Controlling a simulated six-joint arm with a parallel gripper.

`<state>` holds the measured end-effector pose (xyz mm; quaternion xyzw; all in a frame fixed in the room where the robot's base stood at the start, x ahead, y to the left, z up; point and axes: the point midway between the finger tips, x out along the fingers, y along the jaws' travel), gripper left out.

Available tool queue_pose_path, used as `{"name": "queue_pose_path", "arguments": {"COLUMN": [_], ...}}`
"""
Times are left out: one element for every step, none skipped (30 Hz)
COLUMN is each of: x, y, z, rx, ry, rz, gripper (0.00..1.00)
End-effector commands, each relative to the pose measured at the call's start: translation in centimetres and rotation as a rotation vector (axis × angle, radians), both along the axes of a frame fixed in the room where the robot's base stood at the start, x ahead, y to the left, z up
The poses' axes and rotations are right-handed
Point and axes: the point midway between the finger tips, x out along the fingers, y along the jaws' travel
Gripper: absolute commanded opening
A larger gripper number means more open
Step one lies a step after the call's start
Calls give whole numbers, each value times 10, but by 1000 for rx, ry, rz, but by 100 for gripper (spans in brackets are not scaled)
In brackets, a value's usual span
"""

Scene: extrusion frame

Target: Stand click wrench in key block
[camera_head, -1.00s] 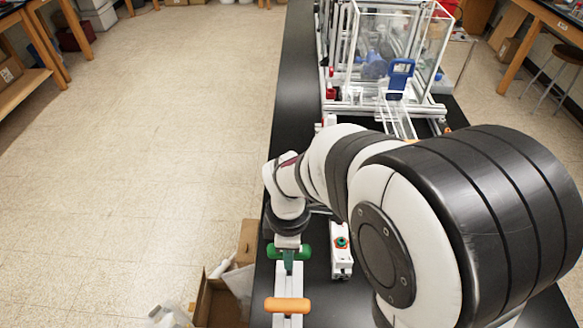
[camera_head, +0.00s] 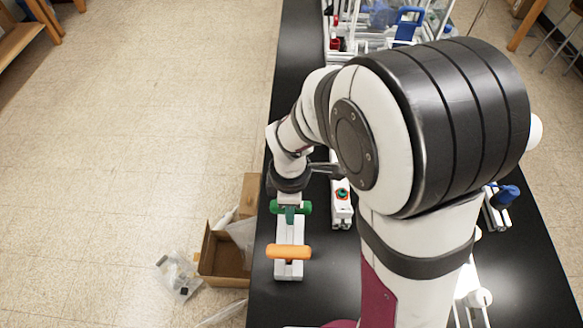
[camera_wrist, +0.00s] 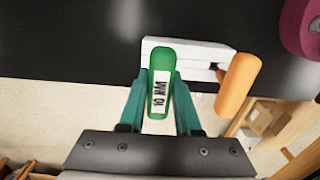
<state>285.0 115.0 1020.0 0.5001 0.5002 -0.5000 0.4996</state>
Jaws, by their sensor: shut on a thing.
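The click wrench, seen as a green handle (camera_head: 304,208) with a white label, is held between my gripper's teal fingers (camera_head: 290,216). In the wrist view the green handle (camera_wrist: 160,65) lies between both fingers (camera_wrist: 159,88), and my gripper is shut on it. The pale key block (camera_head: 290,232) lies near the left edge of the black bench. In the wrist view the handle's upper end overlaps the left part of the block (camera_wrist: 190,48). The wrench's shaft is hidden, so I cannot tell whether it is in the block. An orange handle (camera_head: 288,252) is at the block's other end.
A white device with a green knob (camera_head: 341,195) sits right of the block. A framed clear enclosure with a blue handle (camera_head: 408,26) is at the back. An open cardboard box (camera_head: 222,255) is on the floor at left. Black bench surface (camera_head: 325,285) is clear right of the block.

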Motion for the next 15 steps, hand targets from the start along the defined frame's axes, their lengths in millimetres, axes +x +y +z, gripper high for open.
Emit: {"name": "queue_pose_path", "arguments": {"x": [0,0,0,0,0,0,0,0,0,0,0,0,0,0,0], "y": [0,0,0,0,0,0,0,0,0,0,0,0,0,0,0], "z": [-1,-2,-3,-4,-5,-6,-7,-7,-8,-8,-8,-8,-8,-8,-8], "rx": [0,0,0,0,0,0,0,0,0,0,0,0,0,0,0], "ry": [1,1,0,0,-1,-1,0,0,0,-1,-1,-1,-1,-1,-1], "rz": [0,0,0,0,0,0,0,0,0,0,0,0,0,0,0], "gripper": [0,0,0,0,0,0,0,0,0,0,0,0,0,0,0]}}
